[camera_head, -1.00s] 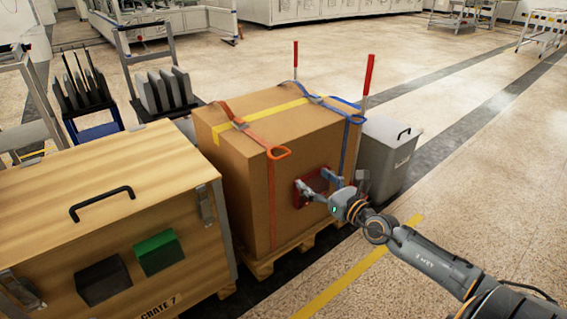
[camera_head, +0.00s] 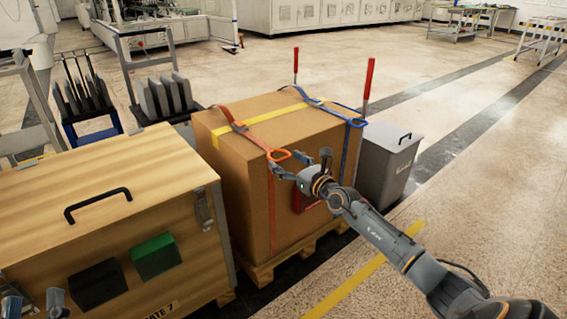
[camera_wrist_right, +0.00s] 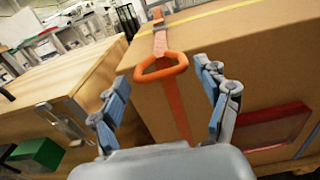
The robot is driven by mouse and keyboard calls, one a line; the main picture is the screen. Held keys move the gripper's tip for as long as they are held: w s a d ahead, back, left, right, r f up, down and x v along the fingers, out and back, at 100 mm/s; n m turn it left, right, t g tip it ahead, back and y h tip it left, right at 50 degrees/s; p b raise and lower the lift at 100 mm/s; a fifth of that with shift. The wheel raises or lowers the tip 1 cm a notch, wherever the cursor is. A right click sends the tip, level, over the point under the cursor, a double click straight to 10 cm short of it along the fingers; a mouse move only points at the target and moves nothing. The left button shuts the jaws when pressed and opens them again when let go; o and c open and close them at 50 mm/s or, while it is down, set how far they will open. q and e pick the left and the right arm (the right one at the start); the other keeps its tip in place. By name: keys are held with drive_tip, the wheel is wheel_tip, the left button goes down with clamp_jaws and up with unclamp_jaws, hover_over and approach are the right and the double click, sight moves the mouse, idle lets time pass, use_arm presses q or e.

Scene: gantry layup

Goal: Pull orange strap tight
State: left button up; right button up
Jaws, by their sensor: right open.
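The orange strap (camera_head: 230,117) runs over the top of the cardboard box (camera_head: 240,200) and down its front. Its orange pull loop (camera_head: 279,155) sticks out at the top front edge; it also shows in the right wrist view (camera_wrist_right: 161,67). My right gripper (camera_head: 299,161) is open and empty in front of the loop. In the right wrist view the loop lies between and beyond the two fingertips, with no visible contact. My left gripper (camera_head: 35,303) is partly in view at the bottom left corner, its fingers apart and away from the strap.
A blue strap (camera_head: 347,150) crosses the box to the right, beside a red panel (camera_head: 308,200). A wooden crate (camera_head: 100,175) stands close on the left and a grey bin (camera_head: 388,165) on the right. Two red-topped posts rise behind the box. Floor to the right is open.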

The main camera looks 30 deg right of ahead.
use_arm(q)
drive_tip(key=shift+s+r+t+h+b, duration=0.15)
drive_tip(key=shift+s+r+t, duration=0.45)
drive_tip(key=shift+r, duration=0.2)
drive_tip(key=shift+s+r+t+h+b, duration=0.15)
drive_tip(key=shift+s+r+t, duration=0.3)
drive_tip(key=shift+r+t, duration=0.25)
use_arm(e)
drive_tip(key=shift+w, duration=0.9)
